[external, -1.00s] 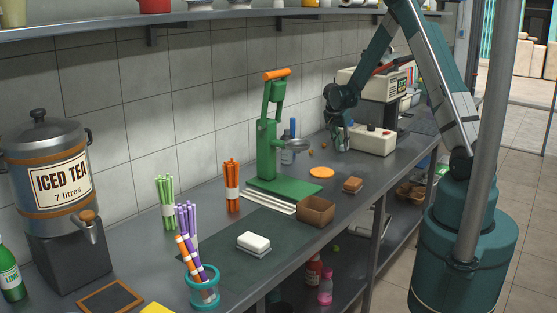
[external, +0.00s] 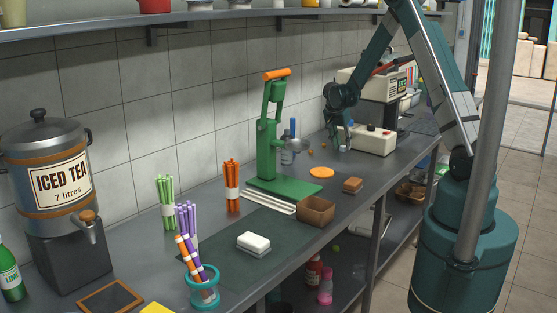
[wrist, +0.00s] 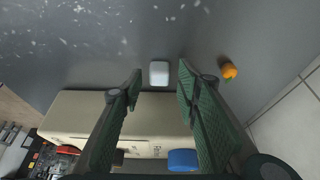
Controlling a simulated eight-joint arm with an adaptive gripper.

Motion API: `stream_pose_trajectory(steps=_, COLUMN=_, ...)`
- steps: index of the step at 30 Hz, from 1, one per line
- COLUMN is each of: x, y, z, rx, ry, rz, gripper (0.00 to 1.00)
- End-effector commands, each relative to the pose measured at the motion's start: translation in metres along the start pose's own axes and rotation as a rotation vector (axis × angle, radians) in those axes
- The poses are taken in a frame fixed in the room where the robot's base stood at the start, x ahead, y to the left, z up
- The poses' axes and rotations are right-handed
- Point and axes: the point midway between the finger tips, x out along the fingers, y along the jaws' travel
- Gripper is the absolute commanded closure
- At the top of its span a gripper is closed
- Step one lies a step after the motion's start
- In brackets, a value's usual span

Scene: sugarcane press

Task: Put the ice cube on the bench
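The ice cube (wrist: 159,73) is a small pale block with rounded edges. It lies on the grey metal bench (wrist: 110,35), in front of the cream machine. In the external view the ice cube (external: 345,148) is a tiny pale spot just below my gripper (external: 337,135). In the wrist view my gripper (wrist: 159,72) is open, with one green finger to each side of the cube and a visible gap on both sides. The fingers hold nothing. The exact height of the fingertips above the bench is hard to tell.
A cream machine (external: 372,139) with a red button stands right beside my gripper; its blue part (wrist: 183,160) shows in the wrist view. A small orange object (wrist: 228,70) lies near the wall. The green press (external: 268,150) and an orange disc (external: 321,172) are to the left.

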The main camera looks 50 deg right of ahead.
Motion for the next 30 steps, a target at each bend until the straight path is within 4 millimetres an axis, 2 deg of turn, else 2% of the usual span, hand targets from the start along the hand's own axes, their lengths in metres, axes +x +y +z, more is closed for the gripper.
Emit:
stream_pose_trajectory(steps=21, x=-0.096, y=0.0, z=0.0, rx=-0.001, ry=0.0, rz=-0.001, gripper=0.68)
stream_pose_trajectory(steps=30, x=-0.114, y=0.0, z=0.0, rx=0.0, ry=0.0, rz=0.0, gripper=0.68)
